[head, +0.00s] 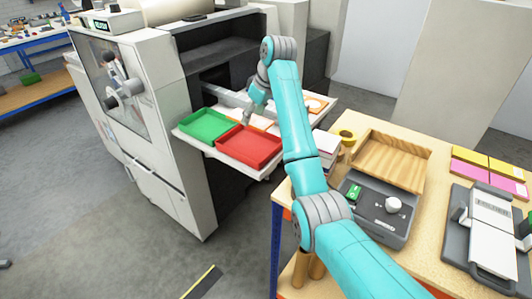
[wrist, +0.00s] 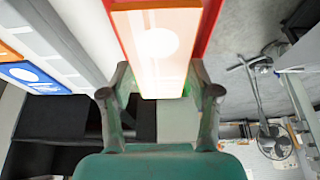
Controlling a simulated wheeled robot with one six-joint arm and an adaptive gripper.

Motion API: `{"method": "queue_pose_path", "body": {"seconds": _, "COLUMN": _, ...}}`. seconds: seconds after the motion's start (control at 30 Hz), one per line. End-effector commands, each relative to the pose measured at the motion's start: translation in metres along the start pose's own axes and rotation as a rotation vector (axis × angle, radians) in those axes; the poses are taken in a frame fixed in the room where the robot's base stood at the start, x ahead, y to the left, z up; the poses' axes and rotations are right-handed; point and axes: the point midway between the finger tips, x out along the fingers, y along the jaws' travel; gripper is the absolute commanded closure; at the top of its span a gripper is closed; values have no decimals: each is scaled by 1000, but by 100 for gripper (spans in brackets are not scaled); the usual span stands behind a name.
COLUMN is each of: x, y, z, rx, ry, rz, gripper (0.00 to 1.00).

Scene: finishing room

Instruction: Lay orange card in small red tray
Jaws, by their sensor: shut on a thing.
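My gripper (wrist: 160,92) is shut on an orange card (wrist: 152,62) with a pale disc on it. The card extends away from the fingers in the wrist view, with red tray walls showing on both sides of it. In the head view my gripper (head: 249,116) is at the back edge of the small red tray (head: 248,148), pointing down. The red tray sits on the machine's pale shelf and looks empty in its visible part.
A green tray (head: 204,125) stands directly left of the red tray. An orange-bordered card (head: 316,104) lies on the shelf at the right. The wooden table at right holds a wooden tray (head: 391,158), a grey control box (head: 377,208) and pink and yellow stacks (head: 484,170).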

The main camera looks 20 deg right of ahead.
Motion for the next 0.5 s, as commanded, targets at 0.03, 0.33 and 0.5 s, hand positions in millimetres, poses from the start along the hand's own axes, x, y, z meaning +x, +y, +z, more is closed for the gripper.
{"method": "queue_pose_path", "body": {"seconds": 0.03, "x": 2, "y": -5, "z": -2, "rx": 0, "ry": 1, "rz": 0, "gripper": 60}}
{"method": "queue_pose_path", "body": {"seconds": 0.33, "x": 36, "y": -8, "z": 10, "rx": 3, "ry": -1, "rz": -1, "gripper": 60}}
{"method": "queue_pose_path", "body": {"seconds": 0.5, "x": 59, "y": -8, "z": 19, "rx": 2, "ry": 1, "rz": 1, "gripper": 60}}
